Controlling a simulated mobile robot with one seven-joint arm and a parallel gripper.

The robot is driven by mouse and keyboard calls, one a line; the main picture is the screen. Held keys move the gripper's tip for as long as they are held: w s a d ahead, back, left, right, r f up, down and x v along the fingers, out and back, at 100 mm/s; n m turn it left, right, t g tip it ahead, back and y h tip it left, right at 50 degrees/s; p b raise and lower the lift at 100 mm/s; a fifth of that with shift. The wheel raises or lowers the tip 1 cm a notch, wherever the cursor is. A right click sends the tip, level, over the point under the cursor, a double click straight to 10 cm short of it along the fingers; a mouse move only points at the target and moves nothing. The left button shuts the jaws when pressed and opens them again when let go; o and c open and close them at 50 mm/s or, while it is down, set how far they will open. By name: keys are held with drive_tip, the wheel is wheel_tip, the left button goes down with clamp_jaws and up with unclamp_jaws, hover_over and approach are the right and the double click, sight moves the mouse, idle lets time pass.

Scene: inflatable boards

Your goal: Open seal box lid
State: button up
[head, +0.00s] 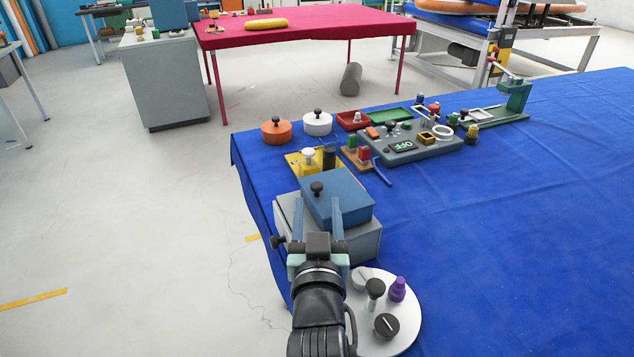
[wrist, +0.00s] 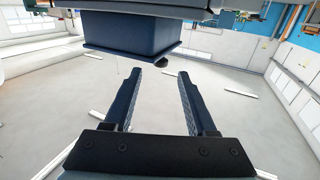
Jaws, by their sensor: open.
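The seal box (head: 364,244) is a grey box at the near left of the blue-covered table. Its blue lid (head: 350,195) sits on top and has a black knob (head: 317,188). A smaller black knob (head: 278,241) sticks out at the box's left side. My gripper (head: 320,204) is open and empty, with its two blue fingers in front of and over the lid's near part. In the wrist view the blue box part (wrist: 125,32) shows at the top, beyond my gripper (wrist: 160,74). Whether the fingers touch the lid cannot be told.
A white round plate (head: 408,318) with several knobs stands right of my wrist. Behind the box are a yellow tray (head: 302,164), orange (head: 276,131) and white (head: 317,123) lidded pots and a grey panel (head: 415,147). The table's right part is clear.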

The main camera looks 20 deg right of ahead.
sight(317, 189)
drive_tip(key=x, duration=0.6)
drive_tip(key=shift+w+d, duration=0.1)
drive_tip(key=shift+w, duration=0.25)
clamp_jaws()
idle(1.1)
